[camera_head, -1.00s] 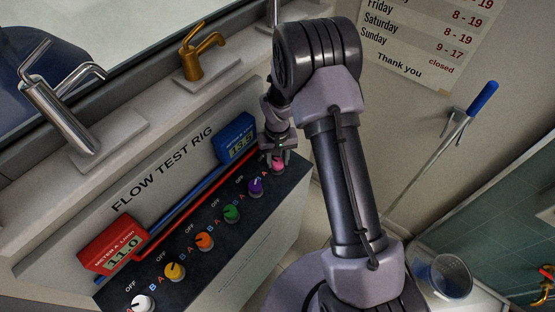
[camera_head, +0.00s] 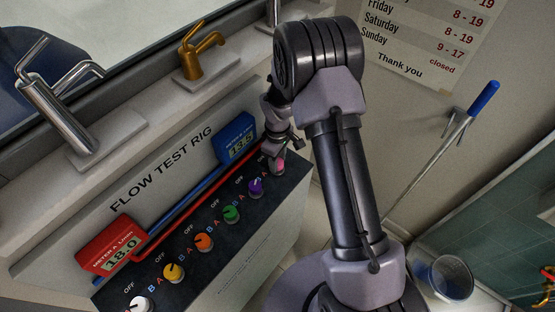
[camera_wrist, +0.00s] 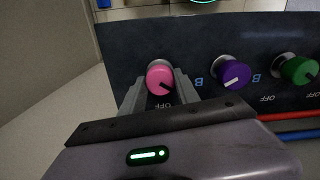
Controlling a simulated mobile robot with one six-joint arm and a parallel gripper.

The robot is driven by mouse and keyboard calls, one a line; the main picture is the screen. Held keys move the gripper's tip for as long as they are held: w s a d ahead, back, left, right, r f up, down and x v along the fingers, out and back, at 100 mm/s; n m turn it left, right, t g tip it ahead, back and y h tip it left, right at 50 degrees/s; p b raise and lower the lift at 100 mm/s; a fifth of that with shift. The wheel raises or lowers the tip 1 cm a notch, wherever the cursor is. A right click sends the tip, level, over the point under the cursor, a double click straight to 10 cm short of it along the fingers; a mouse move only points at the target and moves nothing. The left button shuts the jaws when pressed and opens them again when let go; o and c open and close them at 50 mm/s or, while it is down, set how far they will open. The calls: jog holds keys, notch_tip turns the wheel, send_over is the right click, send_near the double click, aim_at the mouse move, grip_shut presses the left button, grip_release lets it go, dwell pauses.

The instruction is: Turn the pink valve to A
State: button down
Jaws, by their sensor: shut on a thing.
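The pink valve (camera_wrist: 159,79) is a round knob on the dark front panel of the flow test rig (camera_head: 230,265). In the wrist view a dark mark on its face points to the lower right. My gripper (camera_wrist: 160,84) is shut on the pink valve, one finger on each side. In the head view my gripper (camera_head: 277,161) is at the far right end of the valve row, and the pink knob (camera_head: 279,169) shows only partly. Its A and B letters are hidden. The red meter A (camera_head: 113,252) reads about 18.0. The blue meter B (camera_head: 236,138) reads about 13.5.
The purple valve (camera_wrist: 231,75) is beside the pink one, then the green valve (camera_wrist: 299,70). Orange (camera_head: 204,242), yellow (camera_head: 174,272) and white (camera_head: 141,304) valves continue the row. A brass tap (camera_head: 203,55) and a chrome tap (camera_head: 60,105) stand behind the rig.

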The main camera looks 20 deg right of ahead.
jog(key=shift+n, duration=0.5)
dwell(0.3)
jog(key=c, duration=0.9)
grip_release()
notch_tip(320, 180, up, 18)
jog(key=p, duration=0.3)
jog(key=shift+f, duration=0.25)
